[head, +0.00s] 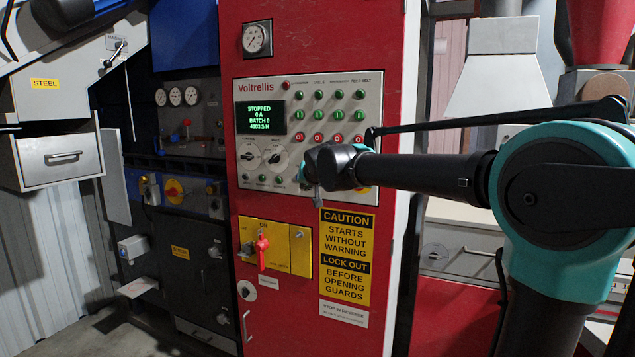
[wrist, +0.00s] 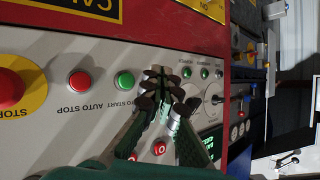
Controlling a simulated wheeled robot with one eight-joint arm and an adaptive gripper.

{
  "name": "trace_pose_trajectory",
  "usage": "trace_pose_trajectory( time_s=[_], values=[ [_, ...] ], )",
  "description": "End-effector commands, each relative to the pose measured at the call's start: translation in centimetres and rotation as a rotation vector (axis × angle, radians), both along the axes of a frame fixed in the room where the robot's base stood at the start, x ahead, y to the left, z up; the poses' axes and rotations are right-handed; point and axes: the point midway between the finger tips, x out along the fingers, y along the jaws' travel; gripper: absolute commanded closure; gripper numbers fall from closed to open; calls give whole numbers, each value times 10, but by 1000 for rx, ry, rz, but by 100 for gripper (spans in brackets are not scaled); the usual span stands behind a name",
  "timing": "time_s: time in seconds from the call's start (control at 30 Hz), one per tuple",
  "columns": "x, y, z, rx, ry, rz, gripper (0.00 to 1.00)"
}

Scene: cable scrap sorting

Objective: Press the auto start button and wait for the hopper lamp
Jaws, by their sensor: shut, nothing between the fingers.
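The control panel (head: 285,88) carries a green-lit display (head: 260,116) that reads STOPPED, 0 A, BATCH 0. In the wrist view the picture is turned, and the green auto start button (wrist: 124,80) shows beside the red auto stop button (wrist: 79,81). My gripper (wrist: 156,82) is shut and empty in front of the panel, with its fingertips just beside the green button in the picture. Whether they touch the panel I cannot tell. In the head view my gripper (head: 314,178) hides the panel's lower right part.
A large red stop button on a yellow plate (wrist: 38,85) lies beyond the auto stop button. Rows of green and red buttons (head: 318,114) and selector knobs sit close by. A red-handled switch (head: 262,250) is below the panel, beside the caution sign (head: 346,255).

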Motion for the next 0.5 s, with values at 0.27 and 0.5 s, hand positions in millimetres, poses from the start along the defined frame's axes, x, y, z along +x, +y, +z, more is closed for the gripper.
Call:
trace_pose_trajectory(
  time_s=[0.27, 0.5],
  values=[
    [35, -13, 0, 1, 1, -3, 100],
    [51, -19, 0, -1, 0, -1, 100]
  ],
)
